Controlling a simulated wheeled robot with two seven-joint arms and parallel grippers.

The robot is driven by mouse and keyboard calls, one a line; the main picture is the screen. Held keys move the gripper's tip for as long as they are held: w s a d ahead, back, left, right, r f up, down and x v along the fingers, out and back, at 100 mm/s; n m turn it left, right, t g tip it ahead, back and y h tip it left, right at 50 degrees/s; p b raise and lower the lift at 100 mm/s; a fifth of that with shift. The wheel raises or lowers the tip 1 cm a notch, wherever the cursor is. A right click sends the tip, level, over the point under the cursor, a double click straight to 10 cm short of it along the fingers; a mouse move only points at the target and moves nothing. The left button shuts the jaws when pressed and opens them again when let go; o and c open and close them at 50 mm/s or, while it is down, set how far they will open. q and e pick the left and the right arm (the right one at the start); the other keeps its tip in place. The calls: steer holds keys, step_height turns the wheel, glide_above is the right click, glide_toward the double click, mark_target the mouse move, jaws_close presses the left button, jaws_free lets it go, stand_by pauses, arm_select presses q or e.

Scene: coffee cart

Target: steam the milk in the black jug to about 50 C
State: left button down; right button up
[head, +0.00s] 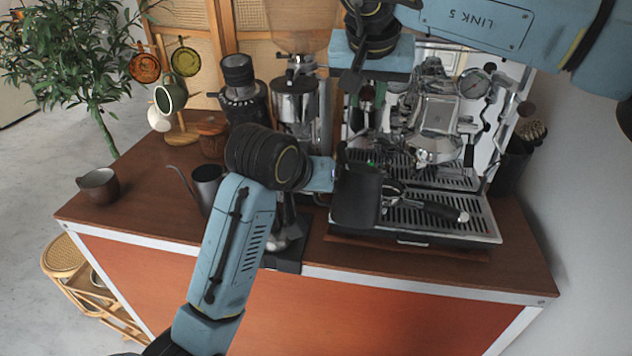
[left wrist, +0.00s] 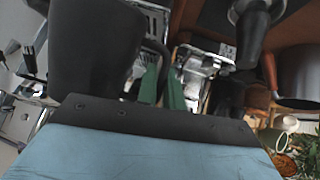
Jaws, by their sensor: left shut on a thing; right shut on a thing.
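The black jug (head: 357,197) is upright in front of the left side of the espresso machine (head: 436,115). My left gripper (head: 335,178) is shut on its handle side from the left. In the left wrist view the jug (left wrist: 95,45) is large, beside the green fingers of the left gripper (left wrist: 163,90). The inside of the jug, its milk and the steam wand's tip cannot be made out. My right gripper (head: 360,75) reaches down at the machine's upper left, shut on a part there that its own body mostly hides. A round gauge (head: 473,83) is on the machine; its reading is too small.
A portafilter (head: 425,203) lies on the drip tray (head: 470,222) right of the jug. The grinder (head: 296,105), a dark kettle (head: 205,183) and a small bowl (head: 98,185) stand to the left. Counter (head: 150,213) is clear around the bowl.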

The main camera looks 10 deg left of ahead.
steer(key=shift+r, duration=0.1)
steer(key=shift+w+r, duration=0.25)
steer(key=shift+r, duration=0.65)
steer(key=shift+w+r, duration=0.25)
steer(key=shift+r, duration=0.65)
steer(key=shift+s+f, duration=0.1)
steer(key=shift+f, duration=0.25)
stand_by(1.7)
steer(key=shift+r, duration=0.1)
stand_by(4.0)
